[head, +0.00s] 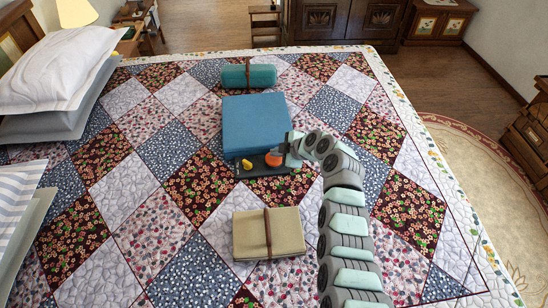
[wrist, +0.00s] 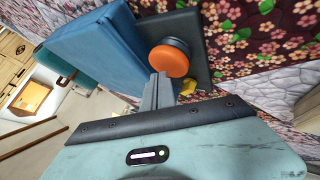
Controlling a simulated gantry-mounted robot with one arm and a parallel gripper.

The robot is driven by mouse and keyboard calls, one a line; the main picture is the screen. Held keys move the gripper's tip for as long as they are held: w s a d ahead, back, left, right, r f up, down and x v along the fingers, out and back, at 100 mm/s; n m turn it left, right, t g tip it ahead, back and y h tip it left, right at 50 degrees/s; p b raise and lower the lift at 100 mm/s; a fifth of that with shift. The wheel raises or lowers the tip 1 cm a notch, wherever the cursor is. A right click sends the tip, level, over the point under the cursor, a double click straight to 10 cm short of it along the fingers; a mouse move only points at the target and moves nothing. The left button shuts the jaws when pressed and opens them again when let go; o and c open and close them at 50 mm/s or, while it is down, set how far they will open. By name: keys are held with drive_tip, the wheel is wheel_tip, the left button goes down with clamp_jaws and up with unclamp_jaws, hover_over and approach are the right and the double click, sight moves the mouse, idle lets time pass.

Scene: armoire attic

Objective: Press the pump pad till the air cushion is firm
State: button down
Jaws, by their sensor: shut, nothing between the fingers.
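The air cushion (head: 255,122) is a blue, flat-topped block lying on the bed; it also shows at upper left in the wrist view (wrist: 100,45). A dark base (head: 262,171) extends from its front edge. On it sit the round orange pump pad (head: 273,158) and a small yellow part (head: 247,164). In the wrist view the orange pad (wrist: 168,61) tops a dark round body, with the yellow part (wrist: 187,89) beside it. My gripper (wrist: 160,82) is shut and empty, its tips at the pad's near edge in the picture. I cannot tell whether they touch it.
A rolled teal bundle (head: 249,77) with a strap lies behind the cushion. A beige strapped bundle (head: 268,233) lies in front of the base. Pillows (head: 60,70) fill the left side. The quilt (head: 170,155) left of the cushion is clear.

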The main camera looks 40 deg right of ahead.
sight(276, 159)
drive_tip(key=shift+f+b, duration=1.05)
drive_tip(key=shift+b, duration=0.25)
idle(0.9)
drive_tip(key=shift+r, duration=1.4)
drive_tip(key=shift+r, duration=2.6)
idle(1.0)
